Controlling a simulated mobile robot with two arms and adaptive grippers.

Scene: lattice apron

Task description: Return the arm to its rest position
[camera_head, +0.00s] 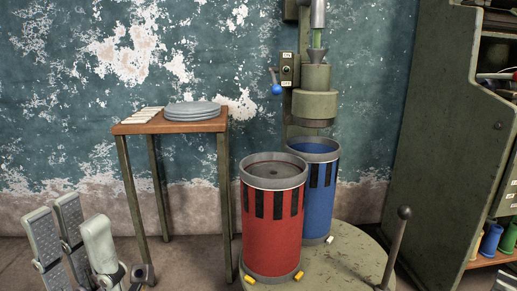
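My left gripper (80,218) shows at the lower left corner of the head view. Its grey, padded fingers point upward and stand apart, with nothing seen between them. It is in front of and to the left of the small wooden-topped table, clear of the tabletop. The rest of the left arm is out of the frame or hidden. My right gripper is not in view.
The small table (180,126) bears stacked grey plates (192,108) and pale strips (143,115). A lever (396,245) and green shelf unit (445,140) are at the right.

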